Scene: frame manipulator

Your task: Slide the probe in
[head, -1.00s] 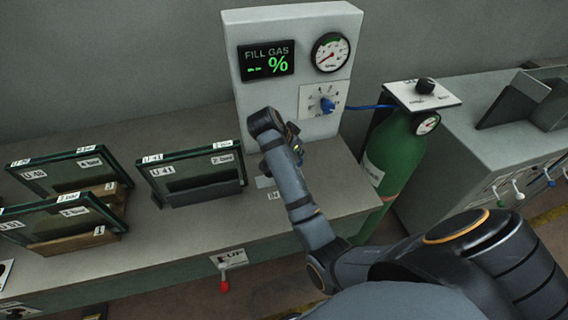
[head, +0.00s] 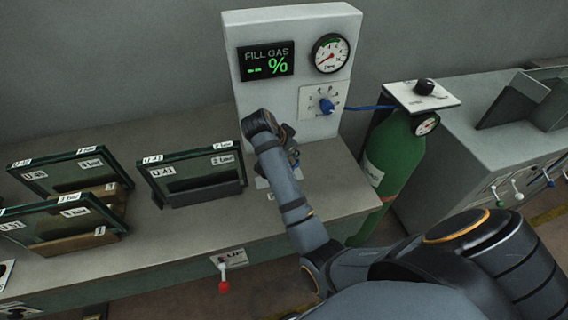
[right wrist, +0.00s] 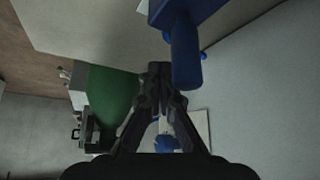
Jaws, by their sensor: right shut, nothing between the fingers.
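My right gripper (head: 291,156) is in front of the fill gas station (head: 245,110), mostly hidden behind my own wrist in the head view. In the right wrist view, its fingers (right wrist: 158,68) are together and hold nothing. A blue part with a rounded handle-like end (right wrist: 186,50) is close beside the fingertips; I cannot tell whether it is the probe or whether they touch. A glass unit marked U-41 (head: 190,172) stands upright on the bench, left of the gripper. My left gripper is not in view.
The station has a "-- %" display (head: 266,62), a pressure gauge (head: 330,54) and a blue selector knob (head: 327,105). A green gas cylinder (head: 393,158) stands to the right. More glass units (head: 70,170) stand at left.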

